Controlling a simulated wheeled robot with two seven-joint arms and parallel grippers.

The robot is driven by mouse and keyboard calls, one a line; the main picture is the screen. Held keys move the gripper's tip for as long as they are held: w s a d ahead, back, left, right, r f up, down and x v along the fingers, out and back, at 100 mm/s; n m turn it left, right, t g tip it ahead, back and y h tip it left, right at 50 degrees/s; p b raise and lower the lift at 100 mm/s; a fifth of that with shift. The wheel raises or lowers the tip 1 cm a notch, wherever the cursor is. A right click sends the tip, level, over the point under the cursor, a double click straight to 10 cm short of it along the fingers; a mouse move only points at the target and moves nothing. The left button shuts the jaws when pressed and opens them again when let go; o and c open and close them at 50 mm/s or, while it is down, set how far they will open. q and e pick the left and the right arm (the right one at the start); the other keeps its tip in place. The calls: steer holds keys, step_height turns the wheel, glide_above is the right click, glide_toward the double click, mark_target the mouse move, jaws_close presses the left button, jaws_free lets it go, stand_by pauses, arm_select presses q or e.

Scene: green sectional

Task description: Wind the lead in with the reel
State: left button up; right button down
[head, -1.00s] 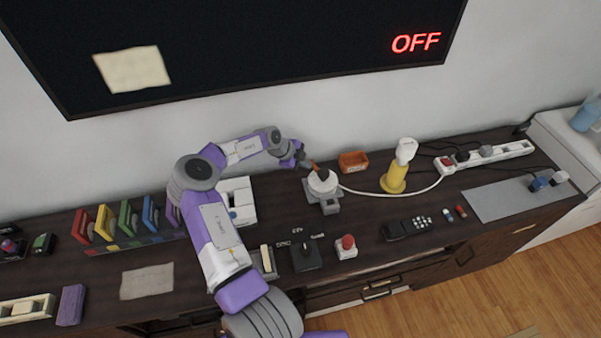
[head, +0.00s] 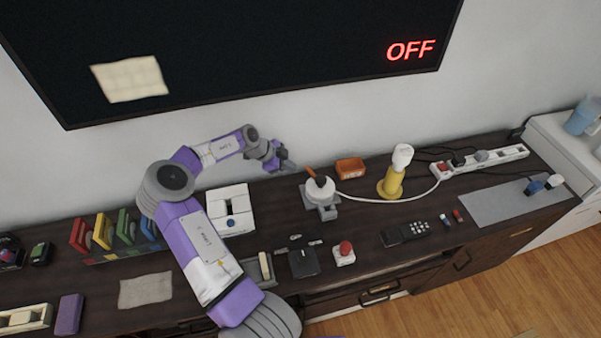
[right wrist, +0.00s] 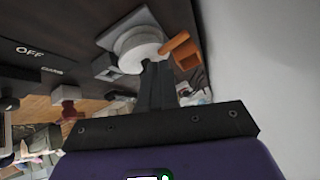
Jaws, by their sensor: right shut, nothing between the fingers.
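The reel (head: 319,192) is a white drum on a grey base on the dark cabinet top, with a brown-orange crank handle (head: 311,172) standing at its upper left. The white lead (head: 385,199) runs from the reel to the right, past the yellow stand, to the power strip. My right gripper (head: 290,166) is shut and empty, just left of the handle and apart from it. In the right wrist view the shut fingers (right wrist: 156,85) point toward the reel drum (right wrist: 138,50), and the orange handle (right wrist: 174,43) shows beside them. My left gripper is not in view.
A yellow stand with a white top (head: 394,175) and an orange tray (head: 350,168) are near the reel. A white power strip (head: 480,160) lies at the right. A white box (head: 230,210), black remote (head: 405,233) and red button (head: 345,250) are around. The wall is close behind.

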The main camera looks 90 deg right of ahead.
steer(key=a+n+g+b, duration=0.1)
steer(key=a+n+b, duration=0.15)
steer(key=n, duration=0.85)
steer(key=n+g+h+b, duration=0.2)
steer(key=n+h+b, duration=0.1)
steer(key=n, duration=2.9)
glide_toward(311, 175)
steer(key=f+b, duration=0.1)
steer(key=s+f+b, duration=0.1)
steer(key=f+b, duration=0.1)
steer(key=f, duration=0.1)
steer(key=shift+s+d+f+b, duration=0.1)
steer(key=shift+s+d+b, duration=0.2)
steer(key=shift+b, duration=0.05)
steer(key=shift+s+d+b, duration=0.15)
steer(key=shift+s+d, duration=0.15)
steer(key=shift+s, duration=0.25)
steer(key=shift+s+d+b, duration=0.15)
steer(key=shift+s+d, duration=0.1)
steer(key=shift+s, duration=0.25)
steer(key=shift+s+d+r, duration=0.25)
steer(key=shift+s+d, duration=0.05)
steer(key=shift+s, duration=0.25)
